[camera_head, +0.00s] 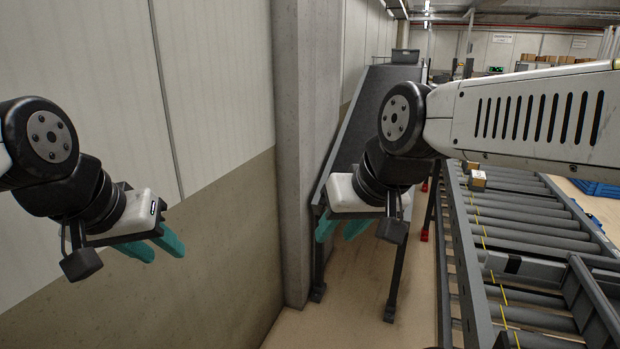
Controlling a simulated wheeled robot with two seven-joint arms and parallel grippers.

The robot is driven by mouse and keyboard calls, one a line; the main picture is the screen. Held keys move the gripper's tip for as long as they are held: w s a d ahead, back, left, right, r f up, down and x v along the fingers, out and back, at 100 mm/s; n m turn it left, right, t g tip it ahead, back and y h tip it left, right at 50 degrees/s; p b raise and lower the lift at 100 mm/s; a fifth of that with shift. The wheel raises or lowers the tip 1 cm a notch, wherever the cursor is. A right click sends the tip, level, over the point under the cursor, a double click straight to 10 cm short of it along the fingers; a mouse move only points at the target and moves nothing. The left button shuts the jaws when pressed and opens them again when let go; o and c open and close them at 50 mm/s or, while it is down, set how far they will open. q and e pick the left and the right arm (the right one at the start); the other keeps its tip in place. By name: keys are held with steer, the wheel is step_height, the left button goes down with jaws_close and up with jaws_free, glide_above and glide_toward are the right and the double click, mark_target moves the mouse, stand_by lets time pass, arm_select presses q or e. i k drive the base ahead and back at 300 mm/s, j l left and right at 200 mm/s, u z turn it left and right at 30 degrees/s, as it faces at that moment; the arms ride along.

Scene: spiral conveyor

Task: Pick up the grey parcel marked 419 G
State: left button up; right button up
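I cannot make out a grey parcel marked 419 G. A grey box-like thing (405,56) sits at the top of the sloping chute, too far off to read any marking. My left gripper (158,247) hangs in front of the wall at the left, its two teal fingers apart and empty. My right gripper (341,229) hangs before the lower end of the chute, its teal fingers also apart with nothing between them.
A dark sloping chute (370,105) on legs stands beside a concrete pillar (297,150). A roller conveyor (525,212) runs along the right, with a small brown box (477,180) bearing a white label. Bare floor (350,325) lies between pillar and conveyor.

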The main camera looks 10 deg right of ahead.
mark_target(478, 180)
steer(key=i+l+z, duration=0.2)
steer(key=i+z, duration=0.7)
steer(key=i+j+z, duration=0.2)
steer(key=i+z, duration=0.3)
steer(key=i+j+z, duration=0.75)
steer(key=i+z, duration=0.2)
steer(key=i+j+z, duration=0.45)
steer(key=j+z, duration=0.1)
steer(key=z, duration=0.55)
